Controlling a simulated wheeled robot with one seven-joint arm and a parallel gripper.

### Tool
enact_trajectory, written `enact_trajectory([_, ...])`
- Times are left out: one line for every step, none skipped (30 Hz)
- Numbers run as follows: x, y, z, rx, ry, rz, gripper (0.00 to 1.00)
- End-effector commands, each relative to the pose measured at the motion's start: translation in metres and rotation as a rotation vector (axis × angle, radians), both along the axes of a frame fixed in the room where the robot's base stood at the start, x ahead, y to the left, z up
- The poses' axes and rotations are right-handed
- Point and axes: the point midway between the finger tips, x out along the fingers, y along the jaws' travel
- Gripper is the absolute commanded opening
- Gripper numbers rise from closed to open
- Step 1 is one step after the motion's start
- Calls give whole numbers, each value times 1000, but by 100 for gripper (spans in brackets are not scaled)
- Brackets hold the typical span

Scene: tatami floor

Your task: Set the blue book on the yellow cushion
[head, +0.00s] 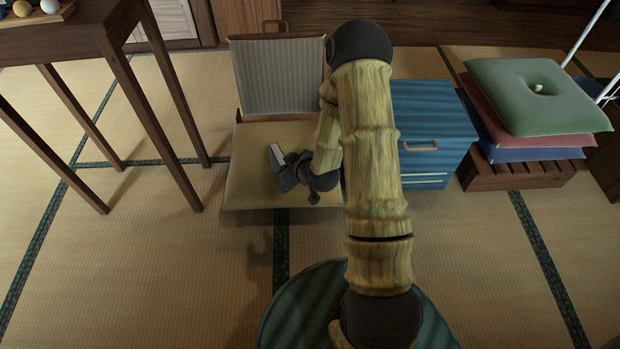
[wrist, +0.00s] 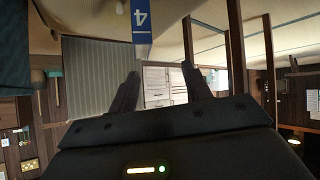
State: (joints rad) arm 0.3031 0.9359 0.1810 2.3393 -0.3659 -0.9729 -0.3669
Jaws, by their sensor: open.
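A flat, dull yellow cushion (head: 245,187) lies on the floor in front of an upright grey ribbed panel (head: 278,75). My gripper (head: 277,166) is low over the cushion, left of my arm, with its fingers apart. A small pale block shows at its fingers in the head view; I cannot tell if it is the book's edge. In the wrist view, the blue book (wrist: 141,28), marked with a white 4, shows at the top edge, beyond the open fingers (wrist: 160,85). Its far part is cut off. Nothing shows clamped between the fingers.
A blue drawer box (head: 435,130) stands right of the cushion. Green, red and blue cushions (head: 535,95) are stacked on a slatted wooden stand (head: 515,177) farther right. A tall dark wooden table (head: 75,38) stands at left. Tatami in front of the yellow cushion (head: 180,260) is clear.

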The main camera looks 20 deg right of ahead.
Motion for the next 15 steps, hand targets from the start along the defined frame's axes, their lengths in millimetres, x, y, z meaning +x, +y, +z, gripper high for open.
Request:
enact_trajectory([-2, -1, 13, -23, 33, -4, 49])
enact_trajectory([-5, -2, 19, -33, 59, -11, 49])
enact_trajectory([-9, -4, 27, -48, 92, -21, 49])
enact_trajectory([-12, -5, 33, -57, 119, -31, 49])
enact_trajectory([-16, -6, 39, -66, 144, -42, 49])
enact_trajectory([-22, -7, 48, -77, 177, -56, 49])
enact_trajectory([-26, -9, 54, -84, 201, -70, 49])
enact_trajectory([-31, -9, 61, -91, 226, -82, 49])
enact_trajectory([-38, -11, 69, -98, 258, -102, 49])
enact_trajectory([-44, -12, 76, -103, 280, -117, 49])
enact_trajectory([-50, -12, 83, -107, 304, -132, 49])
enact_trajectory([-59, -13, 92, -110, 335, -155, 49])
enact_trajectory([-65, -13, 98, -111, 357, -171, 49])
enact_trajectory([-72, -13, 105, -111, 379, -188, 49])
enact_trajectory([-82, -14, 114, -111, 410, -211, 49])
